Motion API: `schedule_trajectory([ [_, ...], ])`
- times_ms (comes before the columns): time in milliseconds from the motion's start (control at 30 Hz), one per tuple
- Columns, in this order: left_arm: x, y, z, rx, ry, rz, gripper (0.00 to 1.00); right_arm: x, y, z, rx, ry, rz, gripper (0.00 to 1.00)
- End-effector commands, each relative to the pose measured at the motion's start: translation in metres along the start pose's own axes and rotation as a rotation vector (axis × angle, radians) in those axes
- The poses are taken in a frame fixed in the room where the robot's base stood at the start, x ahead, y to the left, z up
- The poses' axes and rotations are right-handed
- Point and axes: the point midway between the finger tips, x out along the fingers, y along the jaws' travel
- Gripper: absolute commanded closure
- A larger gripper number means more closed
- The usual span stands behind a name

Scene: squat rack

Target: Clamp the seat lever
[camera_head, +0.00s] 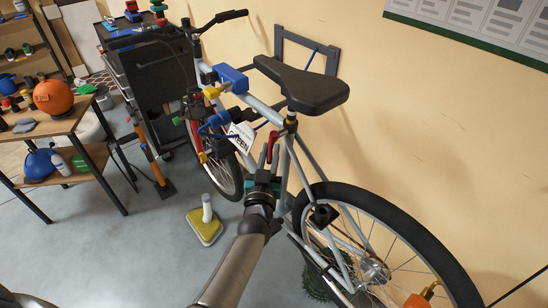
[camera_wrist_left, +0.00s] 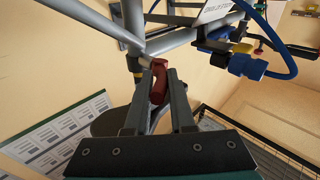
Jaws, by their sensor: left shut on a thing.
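The seat lever (camera_head: 272,143) is a small red handle on the seat clamp, just below the black saddle (camera_head: 312,90) of the grey bicycle. My left gripper (camera_head: 266,172) reaches up to it from below and is shut on it. In the left wrist view the red lever (camera_wrist_left: 158,82) sits between the two dark fingers (camera_wrist_left: 157,95), beside the grey frame tubes. The lever slants up along the seat tube in the head view. Part of it is hidden by the fingers. I see no right gripper.
A repair stand with a blue clamp (camera_head: 232,79) holds the bicycle's top tube. The rear wheel (camera_head: 400,240) is close to my left forearm. A wooden shelf (camera_head: 70,122) stands left; the wall is behind.

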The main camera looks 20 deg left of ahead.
Motion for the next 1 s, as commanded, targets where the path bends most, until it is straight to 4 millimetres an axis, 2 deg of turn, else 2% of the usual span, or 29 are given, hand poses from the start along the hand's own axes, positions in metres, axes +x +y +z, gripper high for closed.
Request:
schedule_trajectory([
  [467,0.0017,0.0004,0.001,-0.003,0.0,-0.003,1.0,0.0009,-0.0127,-0.003,0.006,0.004,-0.016,0.5],
  [500,0.0017,0.0003,0.001,-0.003,0.0,-0.003,0.76,0.0009,-0.0126,-0.003,0.006,0.004,-0.016,0.5],
  [733,0.0018,-0.0001,0.0008,-0.003,0.0,-0.004,0.5,0.0009,-0.0117,-0.0029,0.004,0.004,-0.015,0.5],
  [1000,0.0014,-0.0003,0.0006,-0.002,0.001,-0.004,0.48,0.0008,-0.0077,-0.0021,0.001,0.003,-0.01,0.5],
])
